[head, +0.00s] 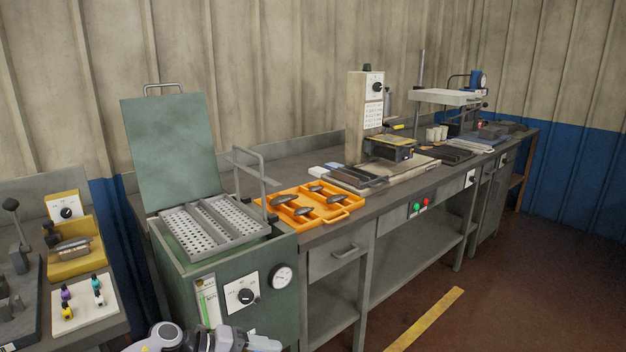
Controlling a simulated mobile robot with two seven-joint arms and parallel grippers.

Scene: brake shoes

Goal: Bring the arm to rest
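A grey and white piece of my own arm (200,340) shows at the bottom edge, in front of the green machine. I cannot tell which arm it belongs to. No gripper fingers show in the head view. Several dark brake shoes (312,198) lie in an orange tray (343,215) on the grey workbench. The tray is beside the green machine, on its right.
The green machine (270,319) has its lid (165,140) raised over perforated trays (228,242). A side table with a yellow device (92,262) stands at left. The workbench (400,190) carries other equipment further back. Open floor (500,300) lies at right.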

